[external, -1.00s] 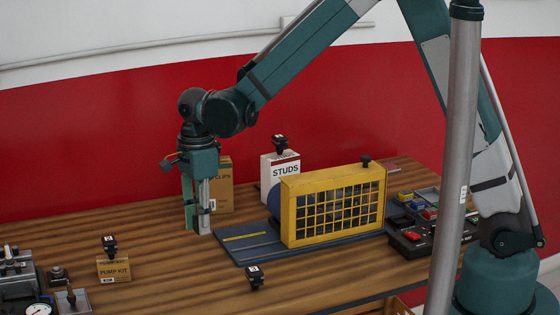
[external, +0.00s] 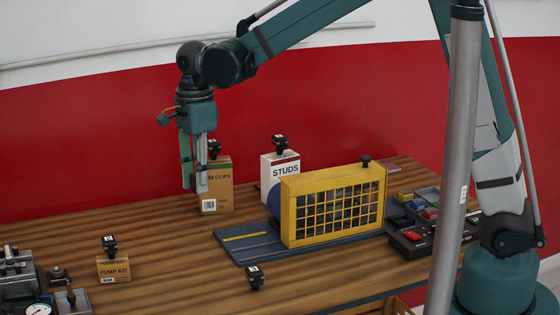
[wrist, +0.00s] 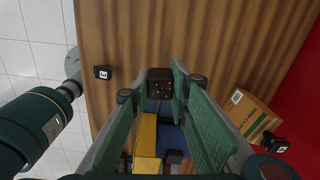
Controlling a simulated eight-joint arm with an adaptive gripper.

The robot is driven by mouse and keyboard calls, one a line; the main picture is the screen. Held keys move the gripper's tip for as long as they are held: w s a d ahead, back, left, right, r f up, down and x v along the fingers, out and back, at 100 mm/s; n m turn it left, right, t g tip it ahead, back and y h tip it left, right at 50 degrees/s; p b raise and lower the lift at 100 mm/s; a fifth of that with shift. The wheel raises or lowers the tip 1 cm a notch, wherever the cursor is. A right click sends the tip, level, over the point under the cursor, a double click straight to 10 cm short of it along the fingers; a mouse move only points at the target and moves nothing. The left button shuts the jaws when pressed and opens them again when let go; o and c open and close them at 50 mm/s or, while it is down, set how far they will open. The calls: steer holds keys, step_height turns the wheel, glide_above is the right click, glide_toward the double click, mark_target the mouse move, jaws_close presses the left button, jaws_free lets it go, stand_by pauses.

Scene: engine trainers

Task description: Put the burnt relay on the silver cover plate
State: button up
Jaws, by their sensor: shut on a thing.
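My gripper (external: 195,190) is raised above the table, left of the carton marked with CLIPS. In the wrist view its green-padded fingers are shut on a small black block, apparently a relay (wrist: 159,83). This block is not clear in the external view. Similar black relays show on the clips carton (external: 214,147), the studs box (external: 279,143) and the pump kit box (external: 109,243), with one on the bare table (external: 254,277). I cannot tell which is burnt. A grey metal plate (external: 80,302) at the lower left may be the silver cover plate.
The yellow mesh cage (external: 332,205) stands on a dark blue base at the middle right. The clips carton (external: 217,190) is close beside my fingers. A gauge assembly (external: 18,275) fills the lower left corner.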

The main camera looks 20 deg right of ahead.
steer(key=w+d+r+m, duration=0.1)
steer(key=w+d+m, duration=0.2)
steer(key=w+d, duration=1.45)
steer(key=w+d+r+m, duration=0.1)
steer(key=w+d+m, duration=0.2)
steer(key=w+d, duration=1.45)
steer(key=d+f+m, duration=0.1)
steer(key=d+m, duration=0.3)
steer(key=d, duration=3.7)
step_height(320, 180, down, 11)
steer(key=w, duration=0.1)
steer(key=shift+p, duration=0.45)
steer(key=shift+f, duration=0.1)
steer(key=shift+f, duration=3.05)
